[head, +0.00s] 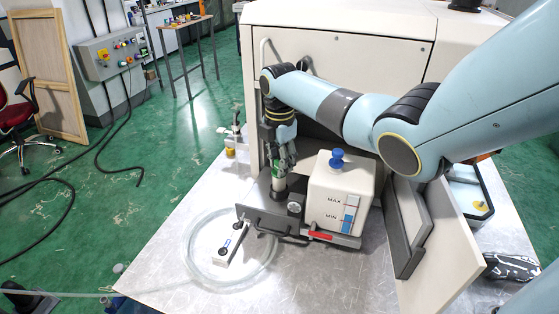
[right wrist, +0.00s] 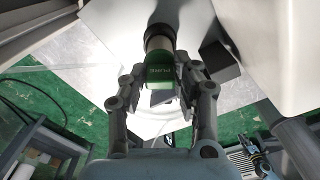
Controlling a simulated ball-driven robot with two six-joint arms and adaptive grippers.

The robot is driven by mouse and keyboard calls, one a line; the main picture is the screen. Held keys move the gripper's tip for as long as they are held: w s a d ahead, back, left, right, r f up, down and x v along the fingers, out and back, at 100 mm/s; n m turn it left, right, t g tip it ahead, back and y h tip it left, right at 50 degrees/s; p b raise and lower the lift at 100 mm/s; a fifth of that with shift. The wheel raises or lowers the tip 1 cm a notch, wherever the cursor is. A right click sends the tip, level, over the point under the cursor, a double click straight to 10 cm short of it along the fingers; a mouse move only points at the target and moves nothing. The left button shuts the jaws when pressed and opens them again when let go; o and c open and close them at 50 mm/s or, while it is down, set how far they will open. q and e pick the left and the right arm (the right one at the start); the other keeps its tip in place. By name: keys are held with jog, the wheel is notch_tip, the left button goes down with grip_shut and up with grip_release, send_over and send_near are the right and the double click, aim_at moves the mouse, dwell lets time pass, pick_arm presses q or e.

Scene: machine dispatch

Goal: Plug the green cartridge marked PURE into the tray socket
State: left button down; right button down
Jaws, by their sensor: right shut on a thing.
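The green cartridge (head: 277,168) is held upright by my right gripper (head: 281,152) over the dark tray (head: 252,212) that sticks out of the white machine. In the right wrist view the cartridge (right wrist: 162,76) shows the word PURE between the two fingers of the right gripper (right wrist: 162,84). The gripper is shut on it. The cartridge's lower end is at the tray, left of the white tank. I cannot tell whether it is seated, as the socket is hidden. My left gripper is not in view.
A white tank (head: 338,190) with a blue knob and MAX/MIN marks stands right of the cartridge. A red lever (head: 320,236) is at the tray's front. A clear hose coil (head: 196,268) and a small white device (head: 229,246) lie in front. An open panel (head: 442,240) stands at right.

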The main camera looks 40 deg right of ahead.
jog(key=shift+f+b, duration=0.8)
jog(key=shift+f, duration=0.45)
jog(key=shift+s+a+f, duration=0.25)
jog(key=shift+s+f, duration=0.15)
jog(key=shift+f, duration=0.15)
dwell(1.0)
jog(key=c, duration=1)
grip_release()
jog(key=shift+w+f, duration=0.1)
jog(key=shift+c, duration=0.2)
jog(key=shift+o, duration=0.6)
jog(key=shift+w+d, duration=0.15)
jog(key=o, duration=0.5)
jog(key=shift+w+r, duration=0.1)
jog(key=shift+r, duration=0.1)
jog(key=shift+d+r, duration=0.1)
